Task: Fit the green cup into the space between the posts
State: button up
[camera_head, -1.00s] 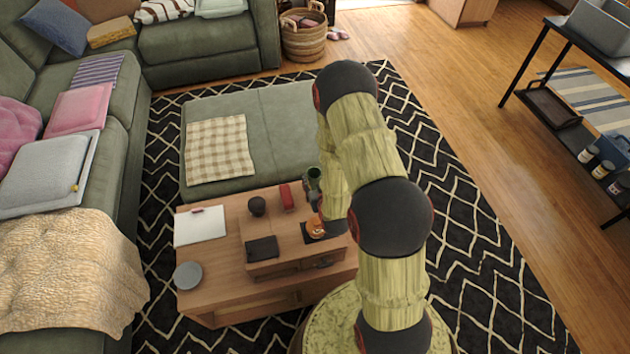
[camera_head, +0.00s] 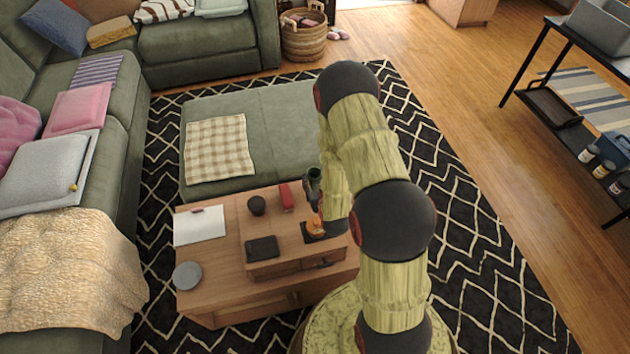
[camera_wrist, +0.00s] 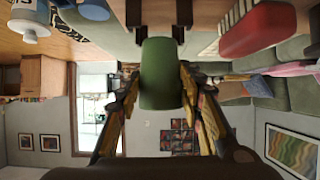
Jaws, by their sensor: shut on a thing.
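The green cup (camera_wrist: 161,78) is between the two fingers of my gripper (camera_wrist: 160,88) in the wrist view, and the fingers are shut on it. In the head view the cup (camera_head: 314,174) shows small and dark green at the far right part of the wooden table, with my gripper (camera_head: 311,193) just in front of it. In the wrist view, dark brown pieces, which look like the posts, stand left (camera_wrist: 133,13) and right (camera_wrist: 184,12) of the cup's far end. I cannot tell whether the cup touches them. The posts are not clear in the head view.
A dark round object (camera_head: 256,206), black pad (camera_head: 262,248), orange item (camera_head: 316,228), white sheet (camera_head: 199,226) and grey plate (camera_head: 187,275) lie on the wooden table (camera_head: 225,258).

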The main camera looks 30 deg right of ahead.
aim_at(315, 186)
jog(key=shift+f+b, duration=1.8)
jog(key=shift+f, duration=0.05)
dwell(2.8)
jog(key=o, duration=1.1)
jog(key=shift+o, duration=0.6)
jog(key=shift+r, duration=0.1)
jog(key=shift+r+p, duration=2.7)
jog(key=shift+r, duration=1.25)
